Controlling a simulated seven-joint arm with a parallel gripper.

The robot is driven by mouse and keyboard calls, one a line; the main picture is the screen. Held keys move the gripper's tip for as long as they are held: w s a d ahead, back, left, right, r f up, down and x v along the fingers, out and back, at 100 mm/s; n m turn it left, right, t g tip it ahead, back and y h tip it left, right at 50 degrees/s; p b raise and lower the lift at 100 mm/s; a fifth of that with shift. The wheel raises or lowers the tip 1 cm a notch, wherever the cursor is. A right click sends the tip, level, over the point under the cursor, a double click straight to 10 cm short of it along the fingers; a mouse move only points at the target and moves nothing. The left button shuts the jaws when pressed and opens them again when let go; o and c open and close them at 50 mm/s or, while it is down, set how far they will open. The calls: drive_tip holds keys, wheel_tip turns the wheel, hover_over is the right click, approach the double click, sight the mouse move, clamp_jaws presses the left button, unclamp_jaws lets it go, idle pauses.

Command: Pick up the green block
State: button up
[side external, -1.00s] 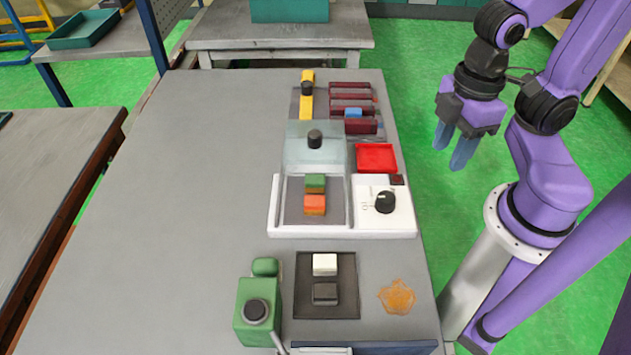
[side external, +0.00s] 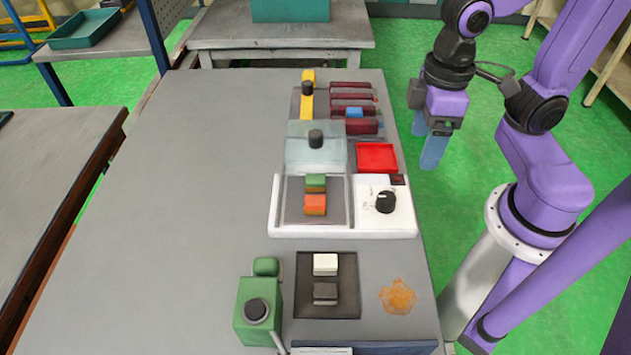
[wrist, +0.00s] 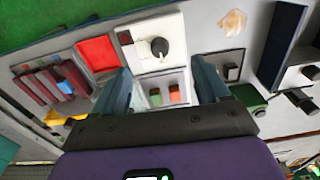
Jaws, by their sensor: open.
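The green block (side external: 315,183) sits on a grey pad inside a white-framed tray (side external: 273,205), directly behind an orange block (side external: 315,205) in the side view. In the wrist view the green block (wrist: 155,97) and the orange block (wrist: 174,94) show side by side between my fingers. My gripper (side external: 428,145) is open and empty, with blue fingers pointing down, off to the right of the table edge. In the wrist view my gripper (wrist: 162,95) has its two fingers well apart.
A clear cover with a black knob (side external: 315,138) stands behind the green block. A white dial box (side external: 398,220) and red tray (side external: 377,157) lie to its right. Maroon slots (side external: 352,97) are farther back. A green machine (side external: 257,310) stands in front. The table's left is clear.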

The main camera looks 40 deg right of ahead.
drive_tip(key=w+a+r+m, duration=0.1)
drive_tip(key=w+a+m, duration=0.4)
drive_tip(key=w+m, duration=0.3)
drive_tip(key=m, duration=1)
hover_over(316, 178)
drive_tip(key=f, duration=1)
drive_tip(key=shift+s+d+f, duration=0.1)
drive_tip(key=shift+s+f, duration=0.15)
drive_tip(key=shift+f, duration=0.1)
drive_tip(key=shift+w+a+f, duration=0.1)
drive_tip(key=shift+w+f, duration=0.05)
drive_tip(key=shift+f, duration=1.2)
drive_tip(key=shift+w+a+f, duration=0.1)
drive_tip(key=shift+w+f, duration=0.05)
drive_tip(key=shift+f, duration=1.2)
drive_tip(key=c, duration=1.1)
